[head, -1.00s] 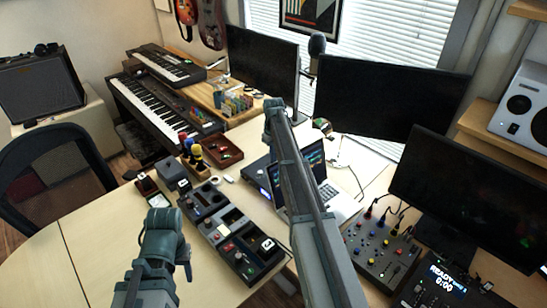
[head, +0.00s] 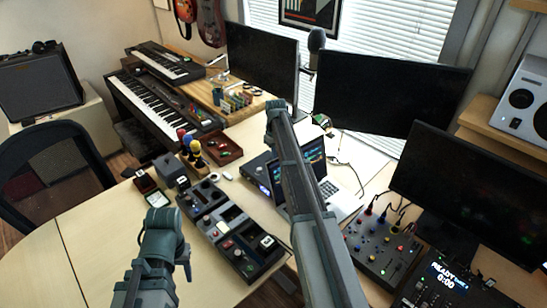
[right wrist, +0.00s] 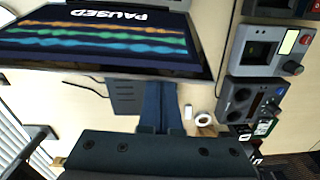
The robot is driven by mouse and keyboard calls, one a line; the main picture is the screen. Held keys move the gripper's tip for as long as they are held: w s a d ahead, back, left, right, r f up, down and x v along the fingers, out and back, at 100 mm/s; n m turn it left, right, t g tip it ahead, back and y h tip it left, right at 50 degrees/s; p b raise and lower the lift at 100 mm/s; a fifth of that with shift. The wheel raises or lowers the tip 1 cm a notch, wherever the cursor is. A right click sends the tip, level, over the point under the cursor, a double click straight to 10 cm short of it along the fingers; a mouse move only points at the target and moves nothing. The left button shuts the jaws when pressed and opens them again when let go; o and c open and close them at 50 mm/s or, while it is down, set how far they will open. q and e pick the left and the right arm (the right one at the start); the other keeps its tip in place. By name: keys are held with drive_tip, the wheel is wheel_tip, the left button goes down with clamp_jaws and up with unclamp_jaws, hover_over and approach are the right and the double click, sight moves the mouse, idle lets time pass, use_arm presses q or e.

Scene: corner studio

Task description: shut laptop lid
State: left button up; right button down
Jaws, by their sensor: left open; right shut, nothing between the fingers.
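The laptop stands open on the desk, partly hidden behind my right arm in the head view. Its raised lid (head: 314,157) shows coloured waveforms, and its keyboard base (head: 334,196) lies to the right of the arm. In the right wrist view the lid's screen (right wrist: 105,42) shows upside down with the word "PAUSED". My right gripper (right wrist: 158,112) is shut and empty, its fingers below the screen's edge in that view, apart from it as far as I can tell. My left gripper (head: 186,266) is open and empty at the desk's front left, well away from the laptop.
A long tray of modules (head: 222,228) lies left of the laptop. A dark box (right wrist: 124,97) and a white roll (right wrist: 203,119) are near my right fingers. A mixer (head: 381,248) stands to the right, with monitors behind.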

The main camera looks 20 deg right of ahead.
drive_tip(key=shift+s+d+r, duration=0.1)
drive_tip(key=shift+s, duration=0.25)
drive_tip(key=shift+s+d+r+p, duration=0.15)
drive_tip(key=shift+s+r+p, duration=0.1)
drive_tip(key=shift+s, duration=0.45)
drive_tip(key=shift+s+d+r+p, duration=0.15)
drive_tip(key=shift+s+r+p, duration=0.1)
drive_tip(key=shift+s, duration=0.5)
drive_tip(key=s, duration=0.2)
drive_tip(key=shift+s+d+r, duration=0.2)
drive_tip(key=shift+s+d, duration=0.15)
drive_tip(key=shift+s, duration=0.2)
